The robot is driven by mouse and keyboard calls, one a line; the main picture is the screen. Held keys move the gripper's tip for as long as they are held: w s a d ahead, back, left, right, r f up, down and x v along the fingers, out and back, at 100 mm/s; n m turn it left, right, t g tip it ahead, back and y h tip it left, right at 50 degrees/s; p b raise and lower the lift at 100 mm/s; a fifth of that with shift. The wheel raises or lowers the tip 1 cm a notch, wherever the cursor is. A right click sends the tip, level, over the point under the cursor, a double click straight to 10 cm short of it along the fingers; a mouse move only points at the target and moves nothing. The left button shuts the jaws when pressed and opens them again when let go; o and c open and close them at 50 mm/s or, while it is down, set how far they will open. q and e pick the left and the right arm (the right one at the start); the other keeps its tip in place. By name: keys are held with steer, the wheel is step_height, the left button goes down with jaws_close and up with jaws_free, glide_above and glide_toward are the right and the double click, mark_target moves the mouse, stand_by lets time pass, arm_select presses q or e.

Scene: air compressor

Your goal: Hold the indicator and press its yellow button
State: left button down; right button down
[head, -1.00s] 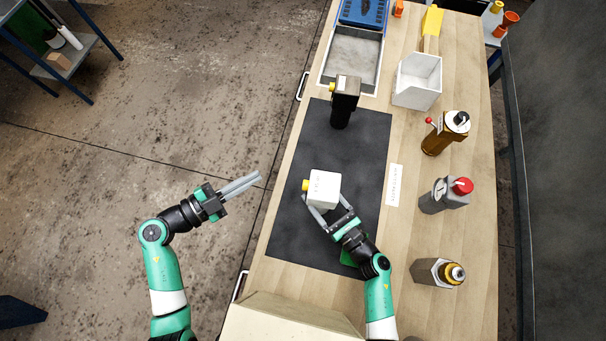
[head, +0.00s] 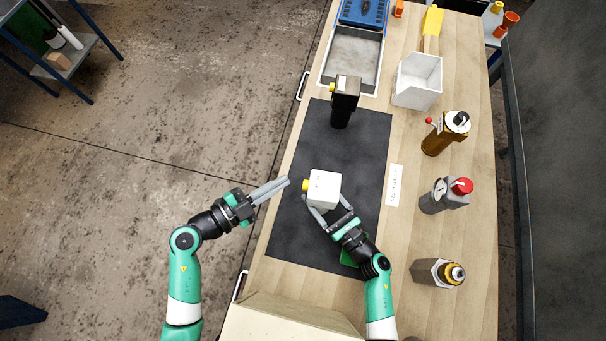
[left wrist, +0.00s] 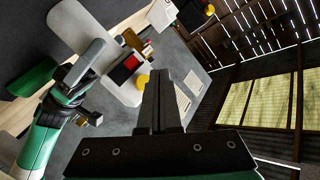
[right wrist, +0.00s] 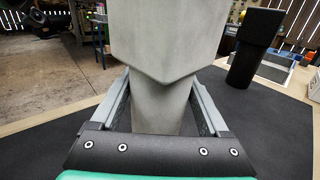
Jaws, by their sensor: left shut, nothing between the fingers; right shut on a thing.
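The indicator (head: 325,188) is a white block with a yellow button (head: 305,186) on its left side, above the dark mat. My right gripper (head: 330,212) is shut on its narrower lower part, which shows between the fingers in the right wrist view (right wrist: 165,105). My left gripper (head: 286,182) is shut and empty, its tips pointing at the yellow button with a small gap between. In the left wrist view the button (left wrist: 142,81) shows just left of the fingertips, partly cut off by them.
A black device (head: 345,100) with its own yellow part stands on the mat's (head: 290,240) far end. Several bottle-like units, including a red-topped one (head: 447,194), line the table's right side. A white open box (head: 417,82) and a grey tray (head: 352,62) lie farther back.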

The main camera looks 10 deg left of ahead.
arm_select(q)
steer(key=shift+d, duration=0.85)
stand_by(1.4)
steer(key=shift+d, duration=0.4)
steer(key=shift+d, duration=0.6)
stand_by(0.8)
steer(key=shift+w+a, duration=0.1)
steer(key=shift+a, duration=0.9)
steer(key=shift+a, duration=0.1)
steer(key=a, duration=0.5)
steer(key=shift+s, duration=0.2)
